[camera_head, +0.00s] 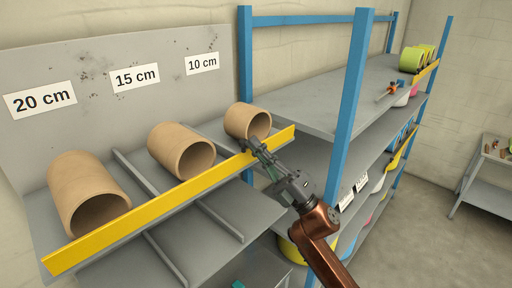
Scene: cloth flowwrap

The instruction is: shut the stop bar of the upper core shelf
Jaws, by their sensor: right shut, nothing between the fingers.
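The yellow stop bar (165,201) runs along the front of the upper core shelf (117,151), in front of the cores. Its left end is nearer me and its right end reaches past the 10 cm core. I cannot tell whether it is latched. Three brown cardboard cores lie on the shelf: a large one (80,183), a middle one (178,145) and a small one (243,117). My right gripper (250,146) is shut and empty, with its fingertips at the bar's right part, near the small core. Whether they touch the bar is unclear. My left gripper is out of view.
A blue-posted rack (352,100) with grey shelves stands close on the right of my right gripper. A lower grey shelf (215,215) with dividers lies below the bar. Signs reading 20 cm, 15 cm and 10 cm are on the back panel (90,60). Open floor (430,230) lies at the right.

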